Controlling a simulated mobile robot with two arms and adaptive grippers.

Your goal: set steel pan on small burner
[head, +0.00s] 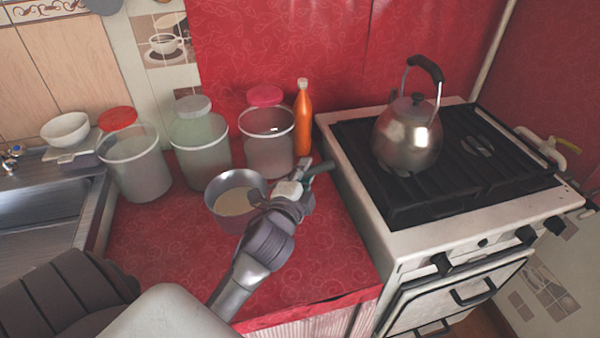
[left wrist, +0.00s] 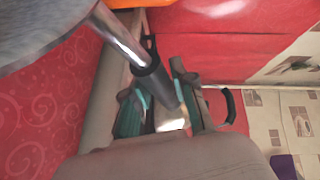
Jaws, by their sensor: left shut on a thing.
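The steel pan (head: 222,187) is over the red counter, left of the stove, and looks upright with a pale inside bottom. I cannot tell whether it touches the cloth. My left gripper (head: 300,184) is shut on the pan's dark handle (head: 322,167), at the pan's right. In the left wrist view the handle (left wrist: 152,78) runs between the fingers (left wrist: 162,105), and part of the pan (left wrist: 45,25) shows at top left. The stove's black grate (head: 420,200) is at right; a burner (head: 478,146) shows through it. My right gripper is not in view.
A steel kettle (head: 407,140) stands on the grate. Jars (head: 135,170) and an orange bottle (head: 302,122) line the back of the counter. A sink (head: 40,205) is at left. The grate's front and right parts are clear.

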